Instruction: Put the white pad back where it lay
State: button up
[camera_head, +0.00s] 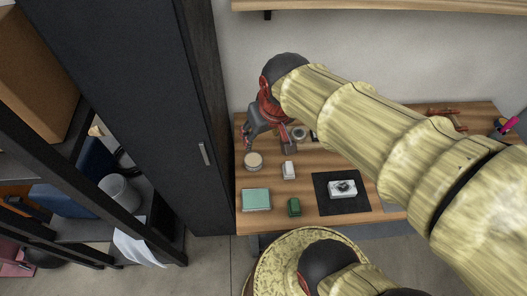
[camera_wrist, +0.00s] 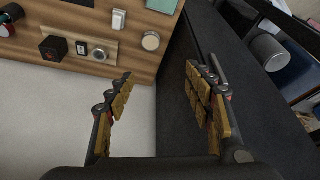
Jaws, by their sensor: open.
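A small white block (camera_head: 289,170), the likeliest white pad, lies on the wooden table. It also shows at the top of the wrist view (camera_wrist: 118,19). A second whitish block (camera_head: 342,188) with a grey marking lies on a black mat (camera_head: 329,206) to its right; I cannot tell for certain which is the pad. My gripper (camera_head: 270,143) is open and empty over the table's back left part, behind the small white block. In the wrist view my fingers (camera_wrist: 160,75) are wide apart, with nothing between them.
A dark cabinet (camera_head: 190,120) borders the table on the left. A wooden shelf (camera_head: 380,6) hangs on the wall above. Bare wood lies between the objects.

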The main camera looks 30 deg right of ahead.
jog(key=s+a+r+n+t, duration=0.1)
jog(key=s+a+r, duration=0.2)
jog(key=s, duration=0.4)
jog(key=shift+a+r+y, duration=0.3)
jog(key=shift+a, duration=0.15)
